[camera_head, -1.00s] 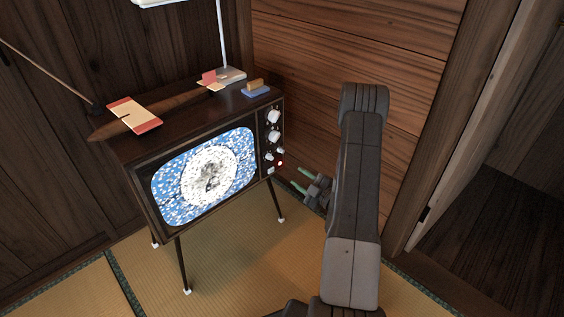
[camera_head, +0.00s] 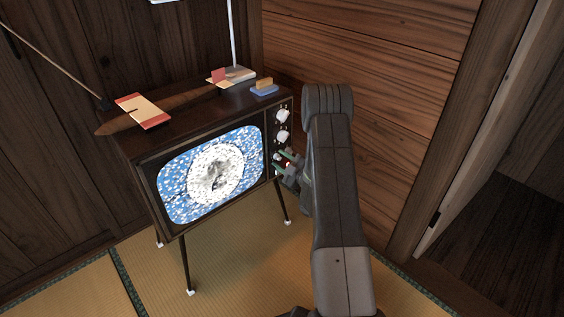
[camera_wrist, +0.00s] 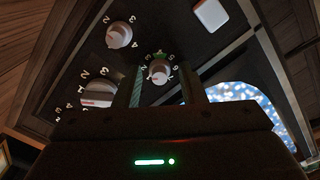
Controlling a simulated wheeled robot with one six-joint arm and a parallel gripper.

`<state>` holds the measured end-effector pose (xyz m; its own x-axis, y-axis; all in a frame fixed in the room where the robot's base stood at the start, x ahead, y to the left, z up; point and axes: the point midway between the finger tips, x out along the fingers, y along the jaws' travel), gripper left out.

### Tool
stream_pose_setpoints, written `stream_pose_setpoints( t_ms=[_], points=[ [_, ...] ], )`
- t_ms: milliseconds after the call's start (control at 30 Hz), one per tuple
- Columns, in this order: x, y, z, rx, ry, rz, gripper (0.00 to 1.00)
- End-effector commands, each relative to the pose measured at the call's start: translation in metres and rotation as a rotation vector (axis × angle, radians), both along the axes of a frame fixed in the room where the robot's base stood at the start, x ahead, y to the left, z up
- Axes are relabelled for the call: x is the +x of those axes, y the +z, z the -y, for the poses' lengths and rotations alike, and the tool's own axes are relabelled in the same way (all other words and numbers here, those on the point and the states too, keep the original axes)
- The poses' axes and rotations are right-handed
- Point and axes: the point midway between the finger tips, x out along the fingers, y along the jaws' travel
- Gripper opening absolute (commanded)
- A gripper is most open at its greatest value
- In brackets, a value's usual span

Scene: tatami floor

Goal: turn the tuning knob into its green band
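An old television (camera_head: 200,138) on thin legs has a column of knobs on the right of its front. In the wrist view a small pale knob (camera_wrist: 159,73), with numbers around it and a small green mark at its dial, sits between my fingers' tips as seen. It looks like the tuning knob. My gripper (camera_head: 283,160) is open at the lower part of the knob panel; its fingers also show in the wrist view (camera_wrist: 163,80). I cannot tell whether they touch the knob. The lower knobs are partly hidden by my gripper in the head view. The screen (camera_head: 212,175) shows a speckled ring on blue.
Two other numbered knobs, one grey-white (camera_wrist: 118,36) and one with a red mark (camera_wrist: 98,94), lie left of the small knob. A white square button (camera_wrist: 210,15) is above right. A wooden wall (camera_head: 390,90) stands close on the right. Small items lie on the television's top.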

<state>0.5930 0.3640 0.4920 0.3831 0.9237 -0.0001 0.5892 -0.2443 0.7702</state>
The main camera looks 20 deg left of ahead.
Motion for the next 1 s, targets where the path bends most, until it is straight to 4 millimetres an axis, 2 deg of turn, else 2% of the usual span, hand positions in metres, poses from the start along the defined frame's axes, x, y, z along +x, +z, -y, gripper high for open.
stream_pose_setpoints(
  t_ms=[133, 167, 333, 667, 1000],
  points=[
    [-0.0001, 0.0003, 0.0001, 0.000, 0.000, 0.000, 0.37],
    [0.0000, 0.0002, 0.0001, 0.000, 0.000, 0.000, 0.33],
    [-0.0001, 0.0001, 0.0002, 0.000, 0.000, 0.000, 0.00],
    [-0.0003, -0.0007, 0.0002, 0.013, 0.001, -0.033, 0.00],
    [0.0001, -0.0017, -0.0001, 0.095, 0.001, -0.231, 0.00]
  ],
)
